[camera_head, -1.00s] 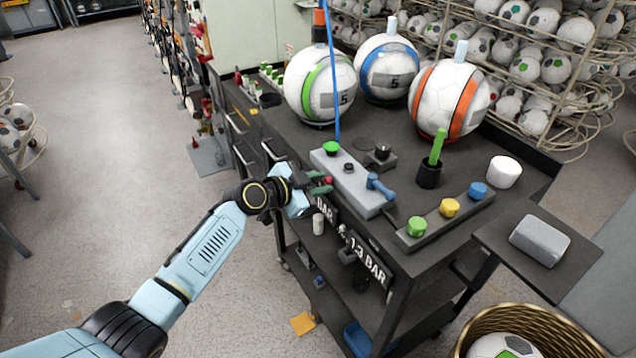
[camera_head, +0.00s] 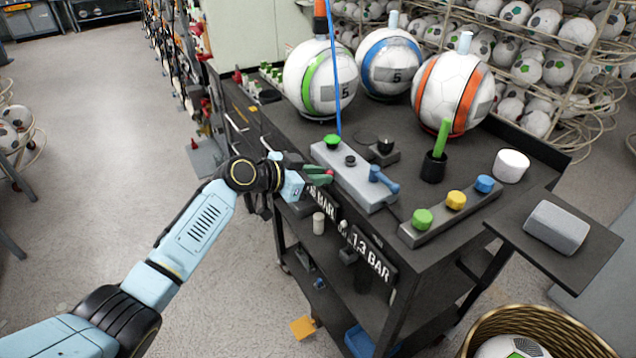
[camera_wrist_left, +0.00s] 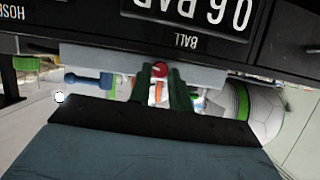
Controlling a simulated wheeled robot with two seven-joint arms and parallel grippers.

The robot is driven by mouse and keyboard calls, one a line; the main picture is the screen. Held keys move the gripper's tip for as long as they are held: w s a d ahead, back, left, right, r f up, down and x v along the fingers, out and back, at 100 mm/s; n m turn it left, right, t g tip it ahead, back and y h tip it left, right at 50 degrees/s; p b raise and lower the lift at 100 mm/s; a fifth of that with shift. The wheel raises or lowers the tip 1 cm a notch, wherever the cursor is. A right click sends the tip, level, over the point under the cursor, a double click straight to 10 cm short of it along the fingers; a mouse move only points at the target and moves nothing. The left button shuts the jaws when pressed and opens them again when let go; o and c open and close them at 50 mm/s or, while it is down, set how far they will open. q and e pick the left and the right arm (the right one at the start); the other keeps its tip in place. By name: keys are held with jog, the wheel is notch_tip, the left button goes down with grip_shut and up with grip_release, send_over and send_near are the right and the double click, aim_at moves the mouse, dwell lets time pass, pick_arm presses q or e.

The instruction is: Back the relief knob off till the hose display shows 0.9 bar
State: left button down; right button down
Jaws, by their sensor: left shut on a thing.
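A small red knob (camera_head: 330,174) is on the front side of the grey block (camera_head: 355,178) on the cart. My left gripper (camera_head: 322,176) is shut on it; in the left wrist view its green fingertips flank the red knob (camera_wrist_left: 159,69). The hose display (camera_head: 371,258) on the cart's front reads 1.3 BAR. The ball display (camera_head: 320,204) is partly hidden by my gripper in the head view. My right gripper is not in view.
The grey block also bears a green knob (camera_head: 332,141) and a blue lever (camera_head: 384,178). A strip with green, yellow and blue buttons (camera_head: 455,200) lies in front. Several balls (camera_head: 452,92) stand behind. A basket (camera_head: 540,320) is at lower right; floor left is free.

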pick_arm(q)
jog(key=shift+w+a+n+g+h+b, duration=0.1)
jog(key=shift+n+g+h+b, duration=0.4)
jog(key=shift+n+b, duration=0.45)
jog(key=c, duration=1.3)
grip_release()
jog(key=v, duration=1.3)
jog(key=shift+r, duration=0.2)
jog(key=shift+a, duration=0.1)
